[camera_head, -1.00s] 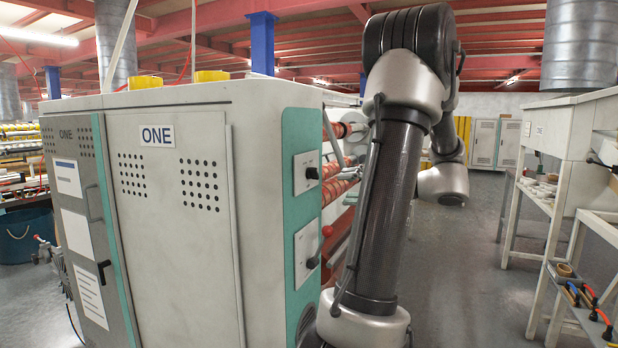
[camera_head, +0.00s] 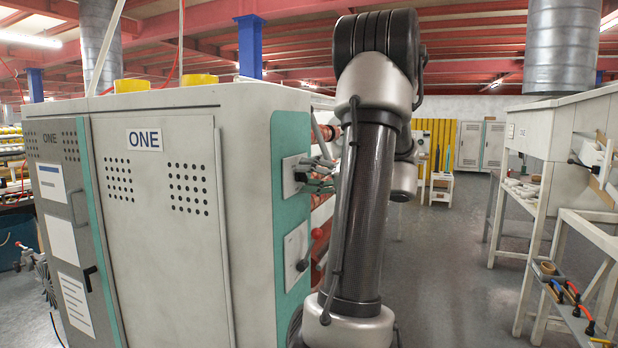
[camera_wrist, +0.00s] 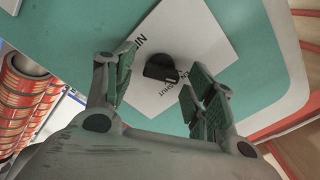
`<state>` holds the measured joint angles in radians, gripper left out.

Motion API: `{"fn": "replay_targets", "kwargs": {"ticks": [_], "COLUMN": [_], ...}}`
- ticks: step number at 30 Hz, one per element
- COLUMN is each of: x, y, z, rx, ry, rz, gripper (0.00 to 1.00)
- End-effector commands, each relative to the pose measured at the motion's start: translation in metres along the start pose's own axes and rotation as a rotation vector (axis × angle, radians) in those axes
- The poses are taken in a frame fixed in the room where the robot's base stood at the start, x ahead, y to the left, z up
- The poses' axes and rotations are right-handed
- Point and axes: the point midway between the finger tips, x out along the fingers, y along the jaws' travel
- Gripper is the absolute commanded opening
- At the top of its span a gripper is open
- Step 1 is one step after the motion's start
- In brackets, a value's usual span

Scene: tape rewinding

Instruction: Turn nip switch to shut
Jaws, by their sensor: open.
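The nip switch is a black knob (camera_wrist: 160,69) on a white plate (camera_wrist: 205,30) in the wrist view. The plate is fixed to the cabinet's teal panel (camera_head: 291,130). The letters "NI" and the word "SHUT" show beside the knob; the rest of the lettering is partly covered. My gripper (camera_wrist: 163,72) is open, with green-padded fingers on either side of the knob. I cannot tell whether they touch it. In the head view my gripper (camera_head: 313,180) is at the upper plate (camera_head: 288,162), partly hiding it.
The white cabinet marked ONE (camera_head: 150,240) fills the left. A lower plate (camera_head: 295,240) with a red-ball lever (camera_head: 317,233) sits below the gripper. Orange rolls (camera_wrist: 25,100) stand left in the wrist view. A workbench (camera_head: 540,150) stands right, with open floor between.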

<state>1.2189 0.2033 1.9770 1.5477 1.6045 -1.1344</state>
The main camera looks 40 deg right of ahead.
Motion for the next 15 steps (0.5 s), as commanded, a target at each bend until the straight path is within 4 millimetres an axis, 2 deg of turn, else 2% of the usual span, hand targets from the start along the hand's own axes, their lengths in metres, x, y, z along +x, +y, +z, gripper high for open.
{"fn": "replay_targets", "kwargs": {"ticks": [8, 15], "x": [0.0019, 0.0016], "y": [0.0001, 0.0002], "z": [0.0000, 0.0001], "rx": [0.001, 0.001], "ry": [0.000, 0.000], "rz": [0.000, 0.001], "gripper": [0.54, 0.10]}}
